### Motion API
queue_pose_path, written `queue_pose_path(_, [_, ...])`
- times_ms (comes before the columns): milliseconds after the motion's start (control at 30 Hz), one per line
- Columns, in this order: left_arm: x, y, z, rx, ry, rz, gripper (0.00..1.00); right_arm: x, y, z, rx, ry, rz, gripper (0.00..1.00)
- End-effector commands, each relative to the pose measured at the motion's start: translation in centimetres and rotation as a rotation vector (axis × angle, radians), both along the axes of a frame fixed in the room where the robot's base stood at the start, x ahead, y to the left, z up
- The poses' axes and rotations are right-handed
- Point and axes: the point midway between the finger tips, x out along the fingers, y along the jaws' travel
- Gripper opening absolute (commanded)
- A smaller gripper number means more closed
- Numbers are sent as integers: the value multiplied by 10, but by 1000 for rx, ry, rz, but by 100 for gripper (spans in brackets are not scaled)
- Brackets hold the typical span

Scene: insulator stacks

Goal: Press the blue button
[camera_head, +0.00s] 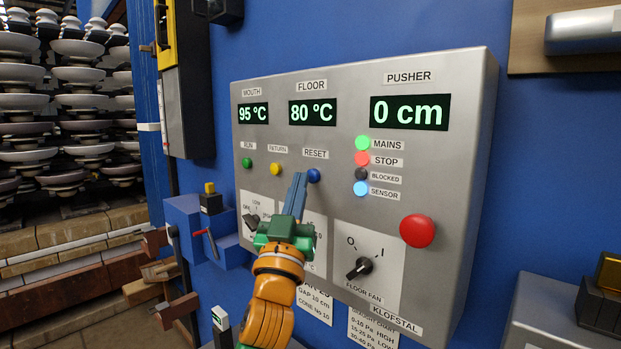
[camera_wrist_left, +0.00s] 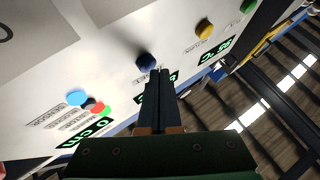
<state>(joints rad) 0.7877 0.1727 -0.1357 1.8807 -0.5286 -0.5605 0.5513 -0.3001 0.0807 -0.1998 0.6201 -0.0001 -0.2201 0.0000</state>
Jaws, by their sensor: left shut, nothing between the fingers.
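The blue button (camera_head: 314,175) sits under the RESET label on a grey control panel (camera_head: 350,82). It also shows in the left wrist view (camera_wrist_left: 147,62). My left gripper (camera_head: 299,176) is shut and empty, with its blue-grey fingers pointing up at the panel. Its tips are just left of the blue button in the head view. In the left wrist view the tips (camera_wrist_left: 159,72) end close beside the button. I cannot tell whether they touch it. My right gripper is not in view.
A yellow button (camera_head: 275,169) and a green button (camera_head: 247,162) are left of the blue one. A large red button (camera_head: 417,231) and a FLOOR FAN knob (camera_head: 360,268) are on the right. Insulator stacks (camera_head: 80,100) stand at the left.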

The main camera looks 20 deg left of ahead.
Motion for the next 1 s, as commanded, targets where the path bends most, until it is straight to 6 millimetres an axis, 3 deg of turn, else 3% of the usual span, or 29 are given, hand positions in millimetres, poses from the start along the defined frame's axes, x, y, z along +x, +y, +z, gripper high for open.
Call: queue_pose_path(1000, [9,-3,0,-2,1,0,0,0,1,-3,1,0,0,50])
